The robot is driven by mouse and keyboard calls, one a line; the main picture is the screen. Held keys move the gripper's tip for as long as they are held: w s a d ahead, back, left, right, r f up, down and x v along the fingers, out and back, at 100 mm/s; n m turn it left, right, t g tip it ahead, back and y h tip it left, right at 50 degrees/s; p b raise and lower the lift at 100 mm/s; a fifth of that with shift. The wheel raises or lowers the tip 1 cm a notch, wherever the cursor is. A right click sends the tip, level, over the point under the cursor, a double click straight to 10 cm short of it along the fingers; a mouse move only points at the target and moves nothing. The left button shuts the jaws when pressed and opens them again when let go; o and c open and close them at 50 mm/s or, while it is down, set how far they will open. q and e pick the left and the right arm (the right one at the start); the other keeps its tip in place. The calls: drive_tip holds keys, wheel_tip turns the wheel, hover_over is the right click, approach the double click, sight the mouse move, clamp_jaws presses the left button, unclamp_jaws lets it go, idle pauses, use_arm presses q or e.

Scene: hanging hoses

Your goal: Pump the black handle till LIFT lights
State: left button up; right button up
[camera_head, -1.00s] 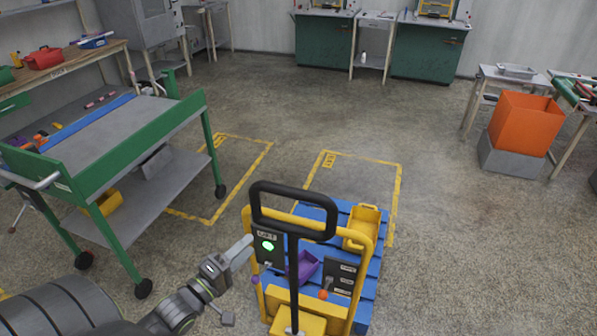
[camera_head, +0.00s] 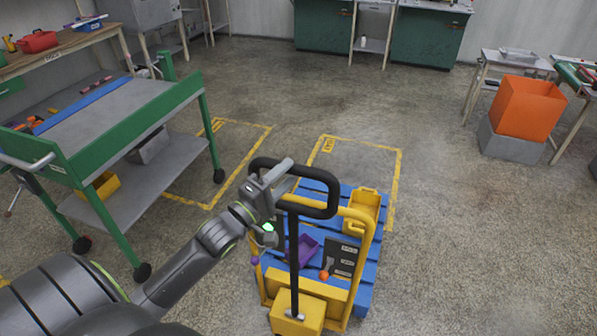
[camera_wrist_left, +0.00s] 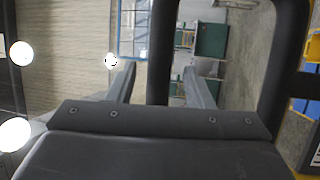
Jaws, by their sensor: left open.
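The black handle (camera_head: 322,212) is a loop on a black stem, standing upright on the yellow pallet-truck frame (camera_head: 360,262). My left gripper (camera_head: 281,180) is open at the loop's upper left side. In the left wrist view the handle's bar (camera_wrist_left: 161,55) lies between the two open fingers (camera_wrist_left: 163,88); I cannot tell whether they touch it. The panel's label is hidden behind my gripper. My right gripper is not in view.
A blue pallet (camera_head: 366,290) sits under the truck, with a purple bin (camera_head: 303,248) and a yellow bin (camera_head: 364,208) on it. A green-framed cart (camera_head: 128,118) stands at left. An orange bin (camera_head: 527,112) stands at right. The floor behind the pallet is clear.

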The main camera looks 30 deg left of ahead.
sight(296, 167)
use_arm(q)
drive_tip(key=b+x, duration=0.1)
drive_tip(key=x, duration=0.1)
drive_tip(key=b+x, duration=0.2)
drive_tip(key=shift+f, duration=0.2)
drive_tip(key=shift+w+d+r+b, duration=0.1)
drive_tip(key=shift+w+r+b, duration=0.2)
drive_tip(key=shift+w, duration=0.25)
clamp_jaws()
